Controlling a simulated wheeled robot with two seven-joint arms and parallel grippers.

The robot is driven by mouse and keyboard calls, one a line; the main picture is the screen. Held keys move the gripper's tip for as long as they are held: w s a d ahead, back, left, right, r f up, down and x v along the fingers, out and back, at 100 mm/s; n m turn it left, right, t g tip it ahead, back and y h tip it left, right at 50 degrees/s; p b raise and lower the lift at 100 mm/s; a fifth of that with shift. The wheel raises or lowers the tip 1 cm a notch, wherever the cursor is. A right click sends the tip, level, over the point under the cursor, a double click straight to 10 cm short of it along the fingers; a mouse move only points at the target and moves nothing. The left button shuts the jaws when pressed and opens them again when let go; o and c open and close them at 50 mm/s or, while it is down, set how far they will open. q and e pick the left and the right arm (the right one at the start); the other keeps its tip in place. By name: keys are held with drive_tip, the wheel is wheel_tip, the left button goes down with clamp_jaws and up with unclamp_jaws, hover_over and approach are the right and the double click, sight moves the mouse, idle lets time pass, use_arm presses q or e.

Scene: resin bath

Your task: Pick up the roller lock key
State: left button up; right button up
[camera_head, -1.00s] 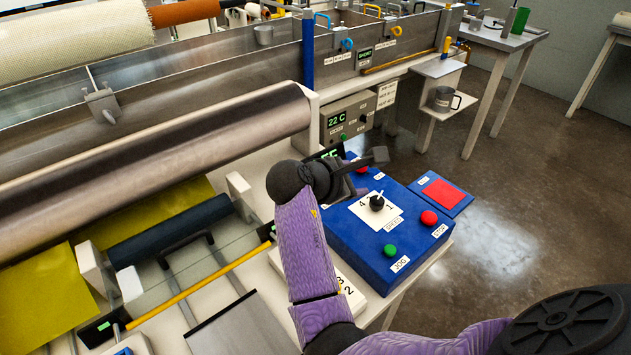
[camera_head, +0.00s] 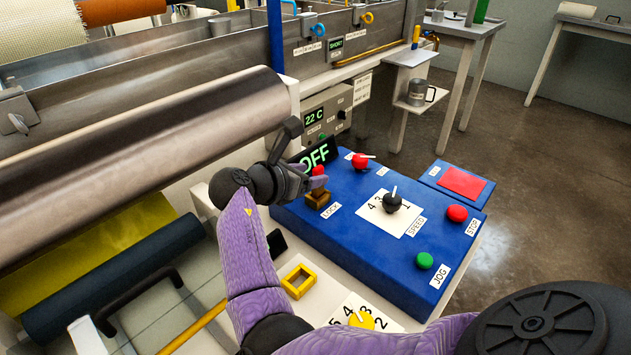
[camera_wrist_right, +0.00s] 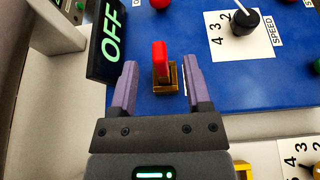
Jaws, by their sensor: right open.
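The roller lock key is a small red upright handle (camera_head: 318,171) in a brass lock block (camera_head: 318,199) on the blue control panel (camera_head: 345,245), near the LOCK label. In the right wrist view the red key (camera_wrist_right: 160,58) stands in the brass block (camera_wrist_right: 166,80). My right gripper (camera_head: 308,172) is open at the lock. Its two purple fingers (camera_wrist_right: 158,72) show to the left and right of the key with gaps on both sides. I cannot tell exactly how far down they reach. My left gripper is not in view.
The OFF display (camera_head: 318,152) stands close behind the lock. A red knob (camera_head: 360,161), the black SPEED knob (camera_head: 392,203), the green JOG button (camera_head: 424,261) and the red STOP button (camera_head: 457,213) sit on the panel. A big steel roller (camera_head: 150,150) lies to the left.

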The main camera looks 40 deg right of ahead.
sight(322, 171)
drive_tip(key=b+x, duration=0.2)
drive_tip(key=x, duration=0.2)
drive_tip(key=shift+d+f, duration=0.2)
drive_tip(key=shift+f, duration=0.1)
drive_tip(key=shift+d, duration=0.3)
drive_tip(key=shift+r, duration=0.15)
drive_tip(key=shift+c, duration=0.3)
drive_tip(key=c, duration=0.7)
clamp_jaws()
